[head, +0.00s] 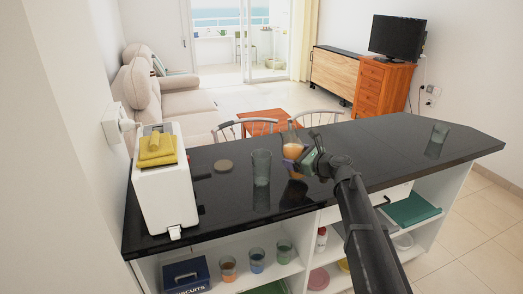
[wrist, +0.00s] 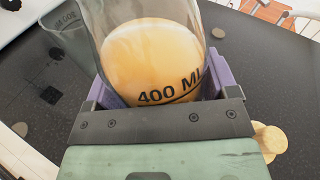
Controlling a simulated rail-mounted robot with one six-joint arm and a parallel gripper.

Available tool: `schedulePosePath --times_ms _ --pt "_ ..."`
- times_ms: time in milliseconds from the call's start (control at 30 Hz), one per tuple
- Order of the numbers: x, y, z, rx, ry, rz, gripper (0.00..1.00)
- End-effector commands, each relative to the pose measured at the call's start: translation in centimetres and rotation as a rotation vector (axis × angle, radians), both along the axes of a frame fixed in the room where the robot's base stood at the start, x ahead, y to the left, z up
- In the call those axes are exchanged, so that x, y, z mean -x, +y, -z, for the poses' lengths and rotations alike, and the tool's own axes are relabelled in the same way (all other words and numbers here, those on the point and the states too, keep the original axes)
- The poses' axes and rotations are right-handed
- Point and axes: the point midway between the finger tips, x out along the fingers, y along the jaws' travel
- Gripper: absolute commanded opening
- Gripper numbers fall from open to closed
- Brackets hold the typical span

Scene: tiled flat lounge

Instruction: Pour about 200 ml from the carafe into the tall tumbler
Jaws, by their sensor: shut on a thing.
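The carafe (head: 292,151) is clear glass with orange liquid in its lower part. My gripper (head: 304,157) is shut on it from the right and appears to hold it a little above the dark counter. In the wrist view the carafe (wrist: 150,45) fills the space between the purple-lined fingers (wrist: 158,92), with a "400 ML" mark across the liquid. The tall tumbler (head: 262,168) stands upright and looks empty on the counter, left of the carafe and apart from it. A glass with lettering (wrist: 62,35) shows behind the carafe at upper left in the wrist view.
A short glass (head: 440,132) stands at the counter's right end. A round coaster (head: 223,165) lies left of the tumbler. A white appliance (head: 163,185) with yellow cloths stands at the left end. Chairs (head: 249,126) line the far edge.

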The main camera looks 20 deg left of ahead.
Motion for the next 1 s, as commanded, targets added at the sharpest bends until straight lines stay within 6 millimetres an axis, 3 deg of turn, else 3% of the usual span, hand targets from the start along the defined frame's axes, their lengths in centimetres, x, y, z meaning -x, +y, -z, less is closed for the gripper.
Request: schedulePosePath --times_ms 1000 --pt "0.03 0.11 -0.85 0.400 -0.226 0.001 0.29"
